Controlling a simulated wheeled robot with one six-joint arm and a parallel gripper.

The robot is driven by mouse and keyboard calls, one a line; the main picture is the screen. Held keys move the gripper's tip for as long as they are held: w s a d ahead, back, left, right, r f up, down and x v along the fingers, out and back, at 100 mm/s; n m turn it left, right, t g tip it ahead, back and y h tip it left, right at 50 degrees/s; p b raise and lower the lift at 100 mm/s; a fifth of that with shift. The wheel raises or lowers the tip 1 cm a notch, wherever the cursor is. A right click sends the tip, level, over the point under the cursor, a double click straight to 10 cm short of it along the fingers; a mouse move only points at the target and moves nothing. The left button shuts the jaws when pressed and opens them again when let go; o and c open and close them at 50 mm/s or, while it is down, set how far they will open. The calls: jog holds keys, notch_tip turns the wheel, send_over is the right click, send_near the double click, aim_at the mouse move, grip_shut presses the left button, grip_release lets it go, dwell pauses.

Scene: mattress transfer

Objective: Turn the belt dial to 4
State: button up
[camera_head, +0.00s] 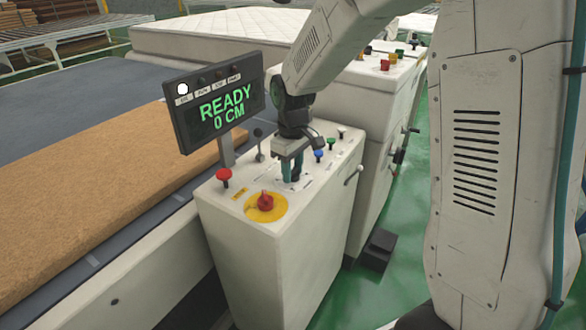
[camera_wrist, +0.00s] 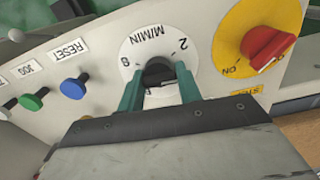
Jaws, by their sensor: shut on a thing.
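The belt dial (camera_wrist: 158,72) is a black knob on a round white plate marked M/MIN (camera_wrist: 130,50), with a 2 and what looks like an 8 or 6 readable in the wrist view. My gripper (camera_wrist: 160,92) has its two green fingers on either side of the knob and is shut on it. The 4 mark cannot be made out; my fingers and wrist hide the near part of the plate. In the head view my gripper (camera_head: 291,172) points down onto the white control console (camera_head: 290,250), hiding the dial there.
A red rotary switch (camera_head: 265,201) on a yellow plate sits beside the dial. A red lever knob (camera_head: 224,176), blue button (camera_head: 318,155) and green button (camera_head: 331,143) stand nearby. The display (camera_head: 215,100) reads READY 0 CM. A brown slab (camera_head: 110,210) lies left.

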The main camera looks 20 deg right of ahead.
jog(key=m, duration=0.4)
jog(key=shift+m, duration=0.3)
jog(key=m, duration=0.4)
jog(key=shift+w+m, duration=0.1)
jog(key=shift+m, duration=0.2)
jog(key=o, duration=1)
jog(key=shift+r, duration=0.1)
notch_tip(320, 180, up, 8)
jog(key=shift+f, duration=0.15)
